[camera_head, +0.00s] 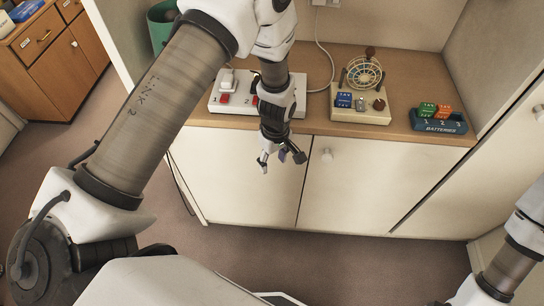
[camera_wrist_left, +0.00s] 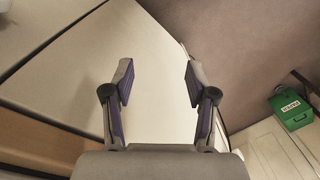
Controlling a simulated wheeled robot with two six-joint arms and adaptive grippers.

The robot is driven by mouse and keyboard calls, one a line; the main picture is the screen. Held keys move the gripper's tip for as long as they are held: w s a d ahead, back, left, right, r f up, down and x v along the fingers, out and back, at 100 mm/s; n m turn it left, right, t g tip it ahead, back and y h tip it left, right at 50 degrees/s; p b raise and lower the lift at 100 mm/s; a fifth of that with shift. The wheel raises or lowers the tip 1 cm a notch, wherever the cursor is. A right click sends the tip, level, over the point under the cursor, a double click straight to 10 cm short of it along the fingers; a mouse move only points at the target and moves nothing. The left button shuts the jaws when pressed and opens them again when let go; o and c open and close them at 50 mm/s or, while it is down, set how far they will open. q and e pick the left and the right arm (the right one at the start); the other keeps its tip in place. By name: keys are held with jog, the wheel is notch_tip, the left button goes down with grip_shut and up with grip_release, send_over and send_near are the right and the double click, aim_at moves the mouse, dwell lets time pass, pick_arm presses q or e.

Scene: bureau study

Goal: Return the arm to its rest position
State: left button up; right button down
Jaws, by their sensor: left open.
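My left gripper (camera_head: 282,158) hangs in front of the pale cabinet doors, just off the front edge of the wooden counter. Its fingers are spread and nothing is between them; the left wrist view shows the same open fingers (camera_wrist_left: 159,85) with purple pads. My left arm reaches in from the left across the counter in the head view. Part of my right arm shows at the lower right edge, but its gripper is outside the frame.
The wooden counter (camera_head: 315,122) holds a white power strip (camera_head: 230,104), a beige device with a wire cage (camera_head: 361,108) and a blue battery tray (camera_head: 440,127) with coloured blocks. A green box (camera_wrist_left: 291,107) shows in the wrist view. Carpeted floor (camera_head: 190,255) lies below the cabinet (camera_head: 360,180).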

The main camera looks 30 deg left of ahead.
pick_arm(q)
jog(key=s+a+f+m, duration=0.1)
jog(key=s+f+m, duration=0.2)
jog(key=s+m, duration=0.3)
jog(key=s+a+f+m, duration=0.1)
jog(key=s+f+m, duration=0.3)
jog(key=s, duration=1.2)
jog(key=m, duration=0.2)
jog(key=shift+a+m+t, duration=0.15)
jog(key=shift+m+t, duration=0.15)
jog(key=shift+t, duration=0.1)
jog(key=shift+s, duration=0.1)
